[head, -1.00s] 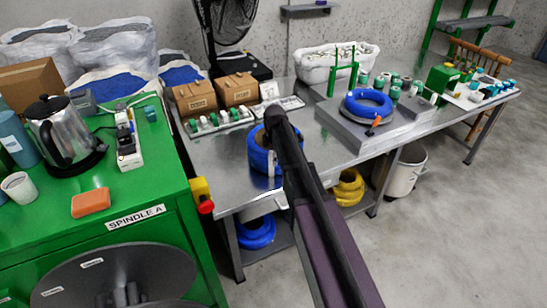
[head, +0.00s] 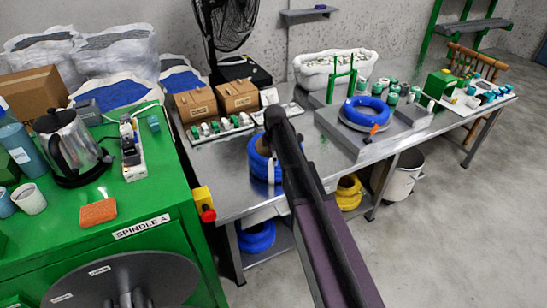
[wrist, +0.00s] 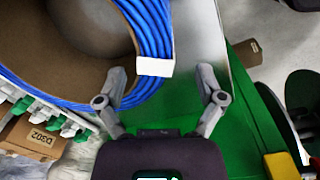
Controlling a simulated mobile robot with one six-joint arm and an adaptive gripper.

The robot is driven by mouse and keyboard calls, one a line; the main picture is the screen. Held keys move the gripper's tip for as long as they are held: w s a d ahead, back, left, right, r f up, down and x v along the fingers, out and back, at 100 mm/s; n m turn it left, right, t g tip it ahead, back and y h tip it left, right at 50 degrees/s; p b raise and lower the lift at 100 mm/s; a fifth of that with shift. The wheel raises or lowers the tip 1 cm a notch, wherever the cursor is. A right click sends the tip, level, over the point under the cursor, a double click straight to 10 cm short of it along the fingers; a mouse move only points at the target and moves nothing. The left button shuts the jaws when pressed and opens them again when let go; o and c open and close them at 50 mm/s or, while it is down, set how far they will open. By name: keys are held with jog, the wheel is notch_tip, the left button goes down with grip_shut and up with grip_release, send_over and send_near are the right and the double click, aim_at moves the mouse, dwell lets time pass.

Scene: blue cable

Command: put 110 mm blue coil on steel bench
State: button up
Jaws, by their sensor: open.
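A blue cable coil (head: 260,166) with a white tie is at the near left part of the steel bench (head: 222,182) in the head view, partly hidden by my arm. It appears to rest on the bench. In the wrist view the coil (wrist: 151,28) fills the upper left, showing a brown inner core and a white band. My gripper (wrist: 160,78) is open, its fingers spread either side of the white band; contact cannot be told. In the head view the fingers are hidden. Another blue coil (head: 367,111) lies on a round grey plate further right on the bench.
A green cabinet (head: 150,212) labelled Spindle A stands left, with a kettle (head: 70,146) on it. Cardboard boxes (head: 238,96) and a rack of small spools (head: 220,128) stand behind the coil. Blue (head: 257,238) and yellow (head: 349,193) coils lie under the bench.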

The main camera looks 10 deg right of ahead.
notch_tip(320, 180, up, 8)
jog(key=p, duration=0.7)
jog(key=shift+s+f, duration=0.1)
jog(key=shift+s, duration=0.1)
dwell(0.6)
jog(key=s+d+m, duration=0.1)
jog(key=s+m, duration=0.7)
jog(key=s, duration=0.4)
jog(key=s+d+m, duration=0.2)
jog(key=s+m, duration=0.6)
jog(key=s, duration=0.4)
jog(key=shift+s+d+m, duration=0.25)
jog(key=shift+s+m, duration=0.05)
